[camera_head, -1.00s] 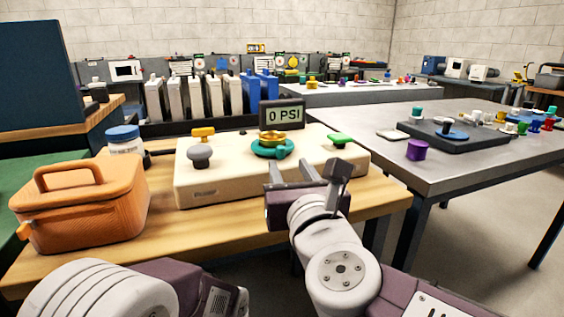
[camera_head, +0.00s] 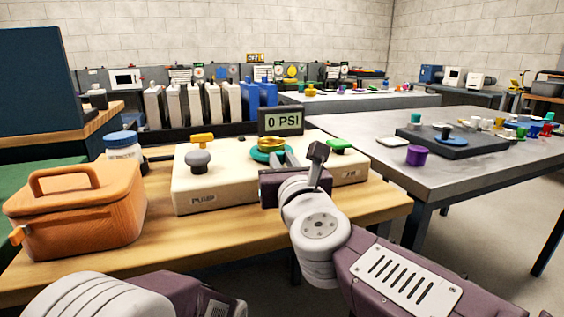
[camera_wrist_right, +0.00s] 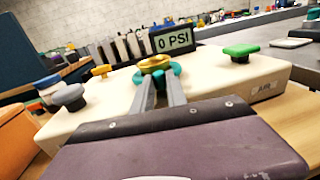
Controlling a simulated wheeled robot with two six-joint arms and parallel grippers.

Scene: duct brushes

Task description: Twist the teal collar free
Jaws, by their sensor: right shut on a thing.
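The teal collar (camera_head: 257,156) sits under a brass-yellow knob (camera_head: 271,143) on top of the cream panel box (camera_head: 222,179). My right gripper (camera_head: 274,157) reaches in from the front with its two fingers at the collar. In the right wrist view the fingers (camera_wrist_right: 163,84) run up to the near side of the teal collar (camera_wrist_right: 140,78) and are shut on it; their tips are partly hidden there. The display (camera_head: 282,121) behind the box reads 0 PSI. My left gripper is out of view; only part of my left arm shows at bottom left.
A grey knob (camera_head: 198,161) and yellow handle (camera_head: 202,138) stand left of the collar, a green knob (camera_head: 338,145) right. An orange case (camera_head: 80,213) and blue-lidded jar (camera_head: 122,147) are further left. The wooden table's front strip is clear.

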